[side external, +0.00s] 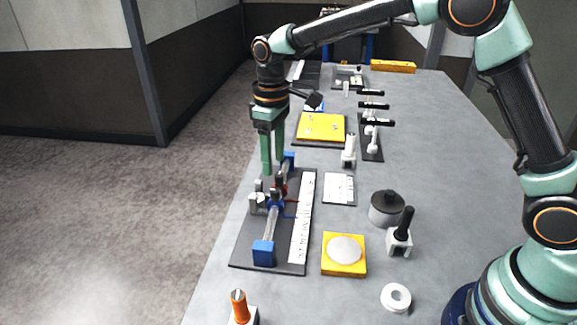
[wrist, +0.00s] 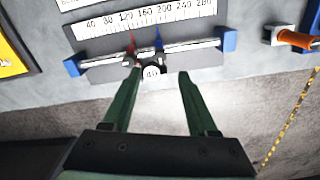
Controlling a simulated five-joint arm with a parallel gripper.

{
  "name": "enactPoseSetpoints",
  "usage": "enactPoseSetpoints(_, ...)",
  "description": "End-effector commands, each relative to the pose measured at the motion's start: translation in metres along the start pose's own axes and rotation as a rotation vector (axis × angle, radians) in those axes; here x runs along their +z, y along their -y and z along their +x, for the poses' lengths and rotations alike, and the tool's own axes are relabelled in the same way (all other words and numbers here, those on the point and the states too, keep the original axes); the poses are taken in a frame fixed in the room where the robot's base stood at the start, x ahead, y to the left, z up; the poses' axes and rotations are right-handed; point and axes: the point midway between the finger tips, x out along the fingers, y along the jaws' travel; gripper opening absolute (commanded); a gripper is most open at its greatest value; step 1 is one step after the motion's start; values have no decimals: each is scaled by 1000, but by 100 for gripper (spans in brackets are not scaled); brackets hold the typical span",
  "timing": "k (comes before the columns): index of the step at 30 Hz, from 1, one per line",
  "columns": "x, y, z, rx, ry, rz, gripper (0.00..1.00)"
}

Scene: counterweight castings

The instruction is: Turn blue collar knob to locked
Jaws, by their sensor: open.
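The rail fixture has a rod between two blue end blocks on a dark base plate (side external: 245,258), beside a white number scale (side external: 302,225). The blue collar (side external: 274,203) sits on the rod, and its blue pointer (wrist: 157,38) shows in the wrist view. A small dark knob (wrist: 155,57) shows at the blue collar; its setting is too small to read. The red collar (side external: 280,189) is close by, with a red pointer (wrist: 131,45) in the wrist view. My gripper (side external: 272,168) is open and empty, pointing down above the rod near the collars.
A weight marked 40 (wrist: 151,72) is at the collars. A yellow panel (side external: 321,127) lies behind. A white card (side external: 340,188), a grey pot (side external: 386,208), a yellow block with a pale disc (side external: 328,262) and an orange-handled part (side external: 239,305) stand around. The table's left edge is near the fixture.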

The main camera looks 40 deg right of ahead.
Motion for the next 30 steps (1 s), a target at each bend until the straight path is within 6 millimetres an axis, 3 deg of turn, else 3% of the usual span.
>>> enactPoseSetpoints(6, 1, 0, 43, -1, 4, 1, 59)
enactPoseSetpoints(12, 1, 0, 68, 0, 2, 1, 59)
enactPoseSetpoints(25, 0, 0, 78, 0, -1, 1, 59)
enactPoseSetpoints(26, 0, 0, 77, 0, -1, 1, 51)
enactPoseSetpoints(30, 0, 0, 77, 0, -1, 1, 0)
